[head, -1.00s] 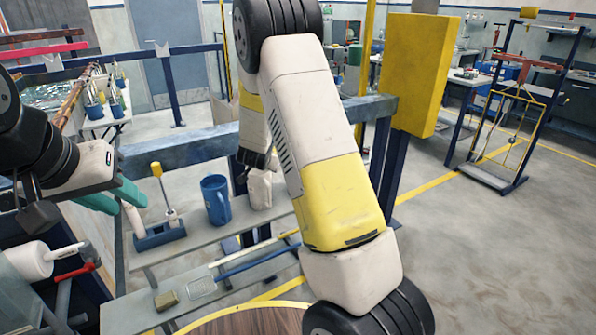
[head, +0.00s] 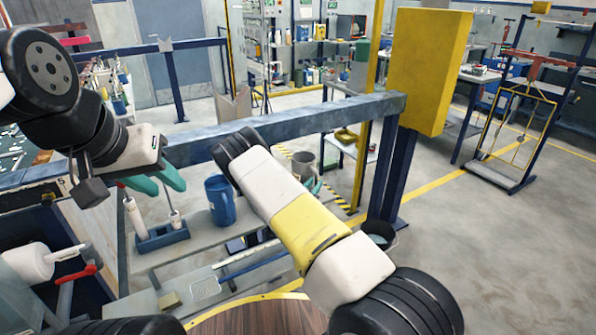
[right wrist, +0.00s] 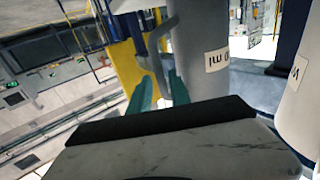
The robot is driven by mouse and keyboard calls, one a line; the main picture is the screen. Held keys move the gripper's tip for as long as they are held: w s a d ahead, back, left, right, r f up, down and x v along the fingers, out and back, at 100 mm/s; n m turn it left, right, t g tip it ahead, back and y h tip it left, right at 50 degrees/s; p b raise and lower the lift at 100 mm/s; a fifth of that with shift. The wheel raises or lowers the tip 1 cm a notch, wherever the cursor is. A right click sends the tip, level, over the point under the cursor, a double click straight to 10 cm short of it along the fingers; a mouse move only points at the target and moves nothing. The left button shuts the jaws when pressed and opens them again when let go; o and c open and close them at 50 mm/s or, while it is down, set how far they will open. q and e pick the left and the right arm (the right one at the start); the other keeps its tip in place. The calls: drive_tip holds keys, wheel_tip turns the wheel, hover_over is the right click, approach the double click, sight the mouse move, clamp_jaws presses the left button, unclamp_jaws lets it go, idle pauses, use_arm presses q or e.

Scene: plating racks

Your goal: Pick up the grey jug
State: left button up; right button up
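The grey jug (head: 303,163) stands past my right forearm in the head view, its lower part hidden by my arm. In the right wrist view a large grey cylinder with a label, apparently the jug (right wrist: 197,50), rises close up, with a curved grey handle on its left. My right gripper (right wrist: 160,92) has its green fingers apart, one on each side of the handle's lower end; I cannot tell whether they touch it. In the head view its green fingertips show beside the jug. My left gripper (head: 157,180) is open and empty above the blue tool holder.
A blue holder (head: 162,238) with upright tools is further left. A blue-grey beam (head: 290,124) crosses behind. Another pale labelled cylinder (right wrist: 302,110) is at the right of the wrist view.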

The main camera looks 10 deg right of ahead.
drive_tip(key=x, duration=0.5)
drive_tip(key=shift+w+f, duration=0.1)
drive_tip(key=shift+w, duration=0.15)
drive_tip(key=shift+c, duration=0.3)
clamp_jaws()
idle(0.8)
